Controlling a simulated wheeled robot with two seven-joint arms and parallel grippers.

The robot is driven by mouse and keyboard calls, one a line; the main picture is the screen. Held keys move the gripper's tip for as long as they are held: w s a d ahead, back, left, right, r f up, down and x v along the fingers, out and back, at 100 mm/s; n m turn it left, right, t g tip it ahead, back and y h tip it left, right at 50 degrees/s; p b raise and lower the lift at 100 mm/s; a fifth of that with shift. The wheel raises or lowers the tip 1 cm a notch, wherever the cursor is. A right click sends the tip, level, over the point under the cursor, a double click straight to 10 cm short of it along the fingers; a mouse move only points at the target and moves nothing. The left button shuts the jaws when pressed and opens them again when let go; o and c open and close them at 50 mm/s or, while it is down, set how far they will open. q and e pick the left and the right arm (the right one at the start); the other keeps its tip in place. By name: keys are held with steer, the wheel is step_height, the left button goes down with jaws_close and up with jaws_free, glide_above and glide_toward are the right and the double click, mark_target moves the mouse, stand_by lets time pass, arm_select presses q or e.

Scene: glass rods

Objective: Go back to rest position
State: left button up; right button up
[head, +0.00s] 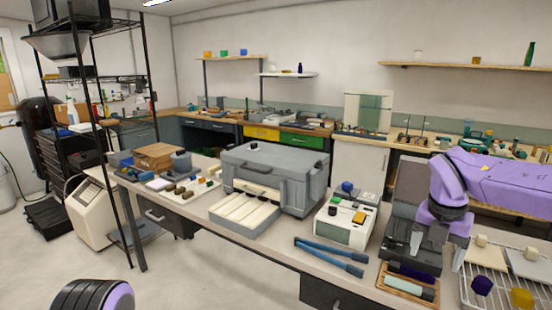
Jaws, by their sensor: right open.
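My right arm is purple and comes in from the right edge in the head view. Its gripper (436,250) points down, open, with nothing visible between its fingers. It is above the right end of the bench, just behind a small wooden tray (384,286). I cannot tell the exact height of the gripper above the bench. My left gripper is out of view.
A dark grey machine (402,228) stands behind the right gripper. A white wire rack (466,288) with small blocks is to its right.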

steer(key=w+d+f+n+t+h, duration=0.1)
steer(key=d+f+n+t+h, duration=0.2)
steer(key=d+f+n+h, duration=0.5)
steer(key=a+f+n+t, duration=0.3)
steer(key=a+f+n, duration=0.1)
steer(key=f+n, duration=0.8)
steer(key=s+a+f+n+y+b, duration=0.1)
steer(key=s+a+f+n+y, duration=0.25)
steer(key=s+f+n, duration=0.5)
steer(key=s+a+f+n+y, duration=0.2)
steer(key=s+a+f+n, duration=0.2)
steer(key=s+f+n, duration=0.4)
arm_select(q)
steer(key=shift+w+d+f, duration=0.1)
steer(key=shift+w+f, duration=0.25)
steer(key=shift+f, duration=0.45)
arm_select(e)
steer(key=s+f+g, duration=0.1)
steer(key=s+f, duration=0.2)
steer(key=s, duration=0.4)
steer(key=s+f+n+g, duration=0.1)
steer(key=s+f+g, duration=0.1)
steer(key=s, duration=0.6)
steer(key=shift+f+g, duration=0.3)
steer(key=shift+f, duration=0.45)
steer(key=shift+n+y, duration=0.25)
